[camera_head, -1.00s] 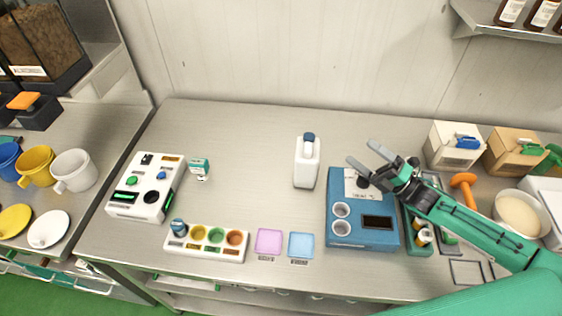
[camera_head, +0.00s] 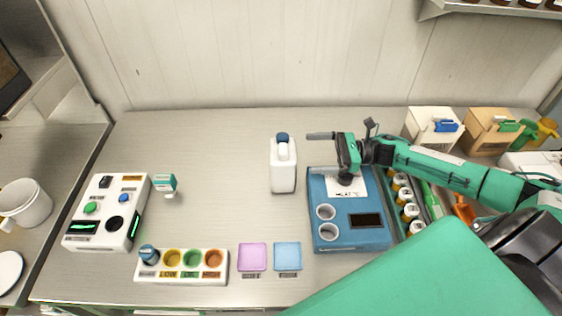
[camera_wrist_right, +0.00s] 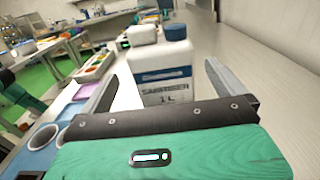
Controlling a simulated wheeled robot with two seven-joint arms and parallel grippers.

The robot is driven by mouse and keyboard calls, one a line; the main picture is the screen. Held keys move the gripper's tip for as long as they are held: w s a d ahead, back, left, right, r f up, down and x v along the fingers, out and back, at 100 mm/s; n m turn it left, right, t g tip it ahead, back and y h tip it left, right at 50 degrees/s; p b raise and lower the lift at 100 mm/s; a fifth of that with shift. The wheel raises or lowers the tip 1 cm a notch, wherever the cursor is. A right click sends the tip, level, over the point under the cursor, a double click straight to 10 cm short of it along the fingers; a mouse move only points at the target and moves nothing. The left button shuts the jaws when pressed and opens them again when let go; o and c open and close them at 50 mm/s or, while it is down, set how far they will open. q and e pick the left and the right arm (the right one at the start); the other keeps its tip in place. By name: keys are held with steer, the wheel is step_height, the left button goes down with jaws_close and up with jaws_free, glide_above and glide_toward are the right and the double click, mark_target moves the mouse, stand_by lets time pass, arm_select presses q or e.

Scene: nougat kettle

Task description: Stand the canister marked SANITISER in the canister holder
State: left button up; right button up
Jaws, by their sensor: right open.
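The SANITISER canister (camera_head: 283,172) is a white bottle with a dark blue cap, upright on the steel bench. Its blue band and the words SANITISER 1 L show in the right wrist view (camera_wrist_right: 166,78). My right gripper (camera_head: 322,150) is open and empty, just right of the canister, pointing left at it. In the right wrist view its fingers (camera_wrist_right: 160,72) spread to either side of the canister, which stands ahead of them; I see no contact. I cannot make out which thing is the canister holder. My left gripper is not in view.
A blue device (camera_head: 350,232) with two round wells lies below my right gripper. A tray of bottles (camera_head: 407,205) stands right of it. A colour-cup strip (camera_head: 220,278), pink pad (camera_head: 252,257), blue pad (camera_head: 288,256) and white control box (camera_head: 107,212) lie leftward. Bench left of the canister is mostly clear.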

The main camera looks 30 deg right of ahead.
mark_target(282, 151)
steer(key=p+x, duration=0.1)
steer(key=x, duration=0.2)
steer(key=p+x, duration=0.2)
steer(key=x, duration=0.1)
steer(key=p+x, duration=0.2)
steer(key=x, duration=0.1)
steer(key=shift+a+r, duration=0.1)
steer(key=shift+r, duration=0.25)
steer(key=shift+w+a+f, duration=0.15)
steer(key=shift+a+f, duration=0.05)
steer(key=shift+a, duration=0.05)
steer(key=c, duration=1.5)
steer(key=shift+r, duration=0.1)
steer(key=shift+c, duration=1)
steer(key=shift+r, duration=0.15)
